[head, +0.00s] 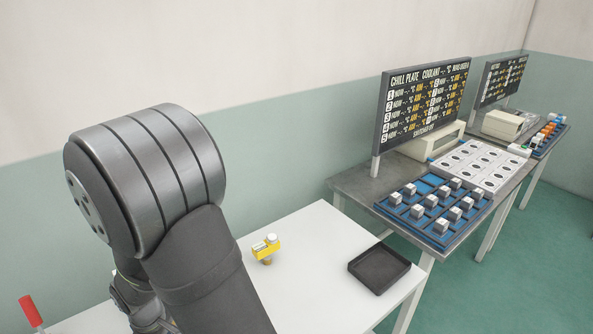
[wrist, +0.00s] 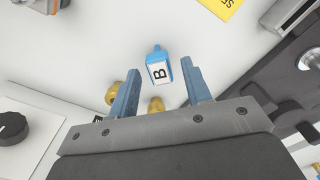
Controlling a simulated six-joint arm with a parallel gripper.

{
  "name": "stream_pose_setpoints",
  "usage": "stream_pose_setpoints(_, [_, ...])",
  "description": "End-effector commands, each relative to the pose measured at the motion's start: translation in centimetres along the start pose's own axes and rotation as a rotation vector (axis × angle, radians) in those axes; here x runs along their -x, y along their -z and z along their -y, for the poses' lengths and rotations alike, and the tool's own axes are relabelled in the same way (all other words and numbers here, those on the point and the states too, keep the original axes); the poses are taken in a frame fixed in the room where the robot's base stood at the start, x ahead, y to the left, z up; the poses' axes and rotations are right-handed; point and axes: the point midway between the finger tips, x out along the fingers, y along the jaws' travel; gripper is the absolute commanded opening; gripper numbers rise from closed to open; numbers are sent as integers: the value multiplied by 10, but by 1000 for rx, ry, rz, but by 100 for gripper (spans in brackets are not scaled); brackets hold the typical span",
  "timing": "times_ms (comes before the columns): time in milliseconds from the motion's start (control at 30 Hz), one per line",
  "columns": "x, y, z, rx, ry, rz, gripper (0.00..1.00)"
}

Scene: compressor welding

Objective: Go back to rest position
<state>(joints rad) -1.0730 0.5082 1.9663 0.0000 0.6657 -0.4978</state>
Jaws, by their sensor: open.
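In the wrist view my gripper (wrist: 162,66) is open, with its two blue-grey fingers spread apart. A small blue piece with a white label marked B (wrist: 159,74) shows in the gap near the fingertips, with clear space on both sides. Its height relative to the fingers cannot be told. In the head view my arm fills the left foreground, and my gripper is hidden there.
In the wrist view, brass fittings (wrist: 156,104) show close to the fingers. In the head view a yellow part (head: 266,250) and a black tray (head: 379,268) sit on the white table (head: 318,240). A bench (head: 363,184) with blue racks and a display board (head: 424,100) stands right.

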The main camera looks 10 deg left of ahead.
Motion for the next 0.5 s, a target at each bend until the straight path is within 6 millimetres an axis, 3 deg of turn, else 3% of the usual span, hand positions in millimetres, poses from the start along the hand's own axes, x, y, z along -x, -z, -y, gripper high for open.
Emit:
stream_pose_setpoints(133, [24, 0, -1, -1, -2, -3, 44])
stream_pose_setpoints(500, [59, -57, -31, -5, -1, -1, 44])
